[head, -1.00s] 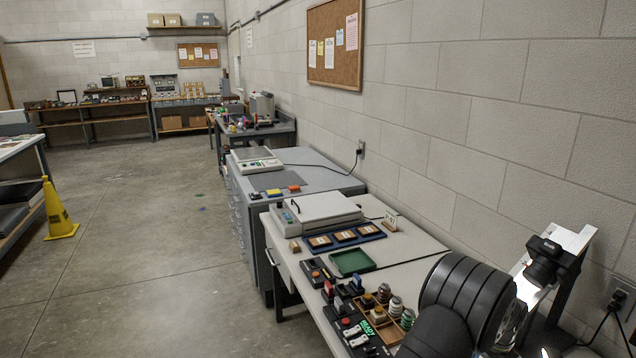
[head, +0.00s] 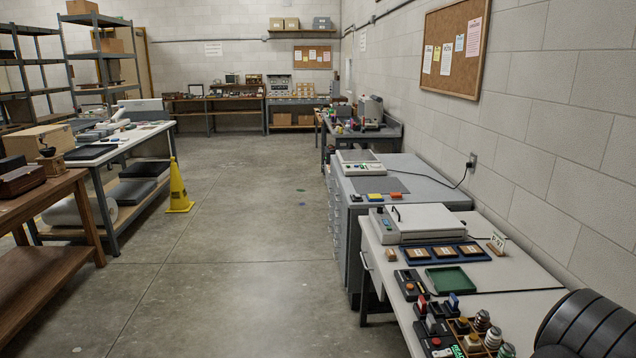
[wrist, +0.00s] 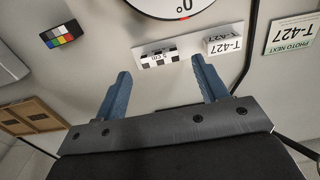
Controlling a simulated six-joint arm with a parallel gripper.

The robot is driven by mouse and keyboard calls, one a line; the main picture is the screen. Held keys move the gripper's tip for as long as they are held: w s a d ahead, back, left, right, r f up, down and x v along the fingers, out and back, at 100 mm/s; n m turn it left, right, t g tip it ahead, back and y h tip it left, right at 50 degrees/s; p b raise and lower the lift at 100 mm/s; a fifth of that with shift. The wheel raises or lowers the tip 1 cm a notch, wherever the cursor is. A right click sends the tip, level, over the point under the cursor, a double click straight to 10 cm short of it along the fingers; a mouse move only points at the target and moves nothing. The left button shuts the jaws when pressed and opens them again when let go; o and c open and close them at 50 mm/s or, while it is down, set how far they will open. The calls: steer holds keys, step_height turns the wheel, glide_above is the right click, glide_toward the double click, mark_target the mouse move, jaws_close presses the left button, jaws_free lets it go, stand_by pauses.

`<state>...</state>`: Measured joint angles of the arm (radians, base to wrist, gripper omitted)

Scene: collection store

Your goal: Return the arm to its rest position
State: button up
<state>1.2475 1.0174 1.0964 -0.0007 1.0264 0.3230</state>
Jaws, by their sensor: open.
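My gripper (wrist: 162,92) shows in the wrist view with its two blue fingers spread wide apart and nothing between them. It is above a pale tabletop (wrist: 90,20). Dark rounded links of my arm are at the lower right corner of the head view; the gripper itself is out of that view. How far the fingers are above the surface I cannot tell.
The wrist view shows a scale bar (wrist: 159,58), a T-427 block (wrist: 224,45), a color chart (wrist: 61,33) and a round dial (wrist: 185,6). In the head view, a bench (head: 510,305) runs along the right wall, with a green tray (head: 452,279). Open floor holds a yellow cone (head: 178,188).

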step_height(320, 180, down, 3)
step_height(320, 180, up, 12)
step_height(320, 180, down, 12)
steer(key=shift+r, duration=0.1)
step_height(320, 180, up, 4)
steer(key=shift+f, duration=0.1)
steer(key=s+a+r, duration=0.2)
steer(key=s+r, duration=0.5)
steer(key=s, duration=0.4)
steer(key=s+a, duration=1.1)
steer(key=a, duration=0.3)
steer(key=w+f, duration=0.2)
steer(key=w, duration=0.1)
steer(key=w+d+f, duration=0.1)
steer(key=w+f, duration=0.1)
steer(key=w, duration=0.1)
steer(key=w+d+f, duration=0.1)
steer(key=w+f, duration=0.1)
steer(key=w, duration=0.1)
steer(key=shift+w+d+f, duration=0.1)
steer(key=shift+d, duration=0.1)
steer(key=shift+w+d+f, duration=0.25)
steer(key=shift+w+f, duration=0.15)
steer(key=shift+w, duration=0.25)
